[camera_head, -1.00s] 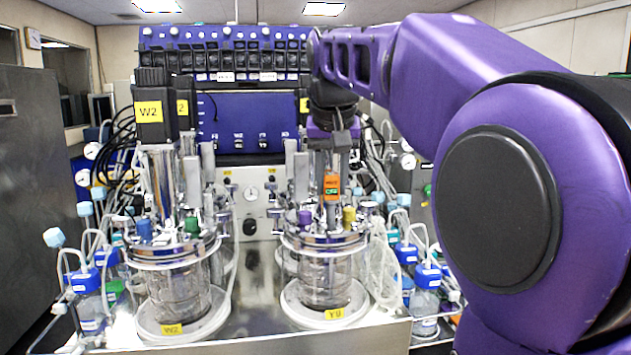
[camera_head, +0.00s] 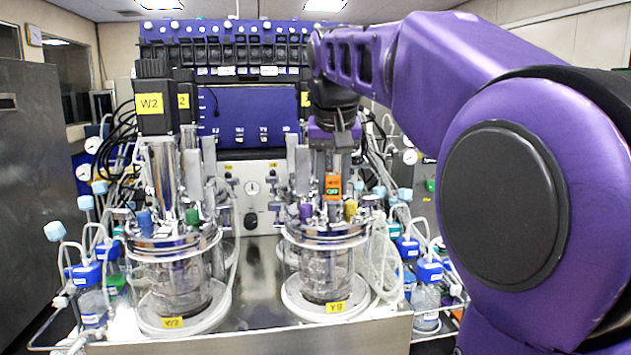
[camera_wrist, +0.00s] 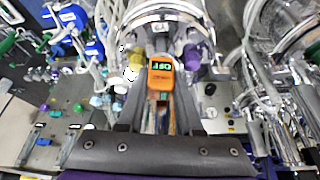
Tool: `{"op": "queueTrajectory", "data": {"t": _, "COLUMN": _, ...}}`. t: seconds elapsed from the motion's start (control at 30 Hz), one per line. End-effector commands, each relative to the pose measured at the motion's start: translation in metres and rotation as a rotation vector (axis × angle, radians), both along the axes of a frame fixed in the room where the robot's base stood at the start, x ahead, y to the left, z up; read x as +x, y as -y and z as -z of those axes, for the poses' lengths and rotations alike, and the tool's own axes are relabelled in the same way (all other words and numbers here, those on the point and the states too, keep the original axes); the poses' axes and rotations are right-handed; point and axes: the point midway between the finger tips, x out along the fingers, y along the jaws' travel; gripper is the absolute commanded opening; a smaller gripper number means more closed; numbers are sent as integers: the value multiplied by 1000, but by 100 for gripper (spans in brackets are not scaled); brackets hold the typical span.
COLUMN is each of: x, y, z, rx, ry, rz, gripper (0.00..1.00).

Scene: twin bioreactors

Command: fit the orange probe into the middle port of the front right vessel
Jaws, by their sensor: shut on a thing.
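The front right vessel (camera_head: 327,275) is a glass jar with a metal lid and stands on a white round base with a yellow label. A purple cap (camera_head: 305,211) and a yellow cap (camera_head: 350,209) stand on its lid. The orange probe (camera_head: 332,186), with a small green display, is upright between these caps, just above the lid. My gripper (camera_head: 333,150) is shut on the probe from above. In the wrist view, the probe (camera_wrist: 161,75) lies between the yellow cap (camera_wrist: 137,58) and the purple cap (camera_wrist: 192,57). The probe's lower end and the middle port are hidden.
A similar vessel (camera_head: 175,285) stands to the left, with blue and green caps and a tall motor marked W2 (camera_head: 150,108). Blue-capped bottles (camera_head: 425,290) and tubing crowd both sides. A clear tubing bundle (camera_head: 383,260) hangs right of the front right vessel.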

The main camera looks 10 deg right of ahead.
Motion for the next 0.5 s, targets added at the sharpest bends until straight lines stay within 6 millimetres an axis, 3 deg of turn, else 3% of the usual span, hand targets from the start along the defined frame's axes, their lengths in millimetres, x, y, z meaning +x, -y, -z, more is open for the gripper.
{"op": "queueTrajectory", "data": {"t": 0.5, "x": 0, "y": 0, "z": 14, "rx": 0, "ry": 0, "rz": 0, "gripper": 0}}
